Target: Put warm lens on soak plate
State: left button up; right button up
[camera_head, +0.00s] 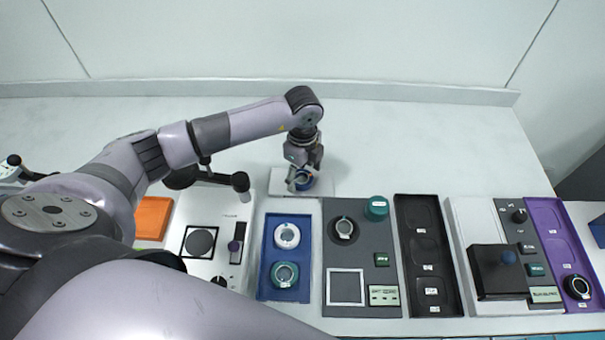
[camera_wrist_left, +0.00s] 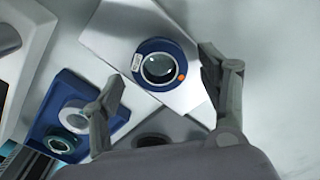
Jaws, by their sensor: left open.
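A round lens in a dark blue mount (camera_wrist_left: 160,64), with an orange dot and a small white label, lies on a white plate (camera_wrist_left: 118,30) at the back of the table. In the head view the blue-mounted lens (camera_head: 306,180) is partly hidden by my left gripper (camera_head: 303,184), and the white plate (camera_head: 323,188) shows around it. My left gripper is open, with its fingers on either side of the lens in the wrist view; contact cannot be told. No plate has a label that I can read as soak plate. My right gripper is not in view.
A blue tray (camera_head: 306,254) holds a white-ringed lens (camera_head: 287,236) and a teal-ringed lens (camera_head: 285,275). Right of it stand a grey panel (camera_head: 372,272), a black tray (camera_head: 425,222) and a purple tray (camera_head: 548,226). The table behind is clear.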

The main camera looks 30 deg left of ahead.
aim_at(303, 178)
pick_arm(q)
notch_tip(303, 178, up, 11)
jog(key=b, duration=0.2)
jog(key=shift+r, duration=0.15)
dwell(0.4)
